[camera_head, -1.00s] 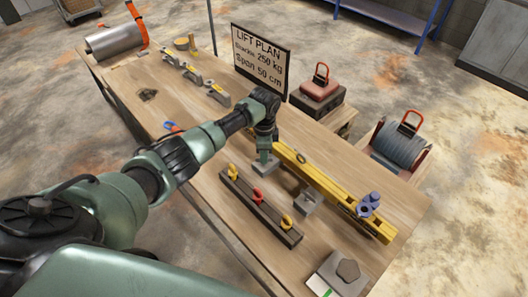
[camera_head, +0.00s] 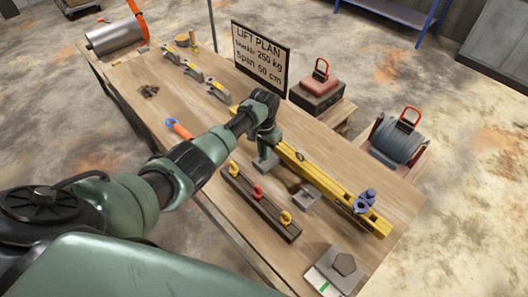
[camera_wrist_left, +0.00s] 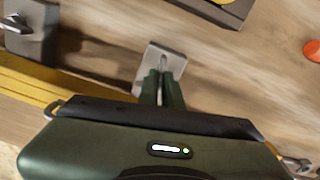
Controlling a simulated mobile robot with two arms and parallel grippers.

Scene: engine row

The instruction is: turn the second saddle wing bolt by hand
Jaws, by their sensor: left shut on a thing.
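The yellow beam (camera_head: 325,182) lies along the bench, with grey saddle blocks beside it. My left gripper (camera_head: 265,152) points down at one grey saddle (camera_head: 266,167). In the left wrist view the fingers (camera_wrist_left: 161,88) are closed together over that saddle's plate (camera_wrist_left: 176,60), and a thin grey wing bolt (camera_wrist_left: 163,62) shows at their tips. The fingers hide most of the bolt. The other saddle (camera_head: 307,195) stands further right along the beam; a saddle with an upright bolt shows at the wrist view's upper left (camera_wrist_left: 28,32). My right gripper is not in view.
A dark rack (camera_head: 260,205) with yellow and red shackles lies in front of the beam. Purple-blue parts (camera_head: 365,201) sit at the beam's right end. A lift plan sign (camera_head: 260,55) stands behind.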

